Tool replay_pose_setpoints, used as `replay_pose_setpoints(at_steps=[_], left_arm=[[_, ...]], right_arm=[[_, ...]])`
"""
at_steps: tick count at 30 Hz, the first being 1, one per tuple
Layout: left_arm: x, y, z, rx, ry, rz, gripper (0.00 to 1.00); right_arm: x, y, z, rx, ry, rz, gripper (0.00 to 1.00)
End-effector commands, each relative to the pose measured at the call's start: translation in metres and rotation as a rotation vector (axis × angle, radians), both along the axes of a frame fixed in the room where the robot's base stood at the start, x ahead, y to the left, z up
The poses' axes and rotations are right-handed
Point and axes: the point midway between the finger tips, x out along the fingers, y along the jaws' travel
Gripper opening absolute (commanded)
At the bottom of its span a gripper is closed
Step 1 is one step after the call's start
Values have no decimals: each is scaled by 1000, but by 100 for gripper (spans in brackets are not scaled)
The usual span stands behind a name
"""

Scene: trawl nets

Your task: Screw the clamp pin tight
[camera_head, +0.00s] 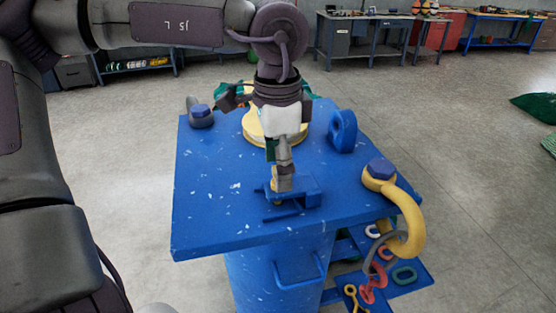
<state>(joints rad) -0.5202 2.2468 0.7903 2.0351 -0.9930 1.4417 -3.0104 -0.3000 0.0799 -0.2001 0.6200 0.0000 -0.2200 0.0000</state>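The blue clamp (308,190) sits near the front middle of the blue table top. A small yellowish-brown piece, likely the clamp pin (275,184), stands at its left end, mostly hidden by my gripper. My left gripper (283,182) points down from above, with its fingertips right at this piece. The fingers overlap in this view, so I cannot tell whether they are closed on it or only beside it. A thin dark blue bar (281,217) lies low at the clamp's front. My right gripper is not in view.
The blue table (205,225) also bears a yellow round part (257,137) behind my gripper, a blue ring (343,132), a grey shackle (200,115) and a yellow shackle (408,215) over the right edge. A lower blue tray (420,283) holds several coloured links.

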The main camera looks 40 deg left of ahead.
Motion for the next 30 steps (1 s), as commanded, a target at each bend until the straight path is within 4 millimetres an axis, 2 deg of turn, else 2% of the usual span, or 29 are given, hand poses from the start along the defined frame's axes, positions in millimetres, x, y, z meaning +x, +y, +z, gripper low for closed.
replay_pose_setpoints(at_steps=[5,8,15,21,30], left_arm=[[0,0,10,-1,0,1,69],[0,0,26,-1,-2,1,69],[0,0,78,-2,-1,1,69],[0,0,109,0,-1,1,69],[0,1,120,0,0,0,69]], right_arm=[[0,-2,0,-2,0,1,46],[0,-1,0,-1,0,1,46],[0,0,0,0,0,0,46],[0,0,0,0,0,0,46],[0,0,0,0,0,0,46]])
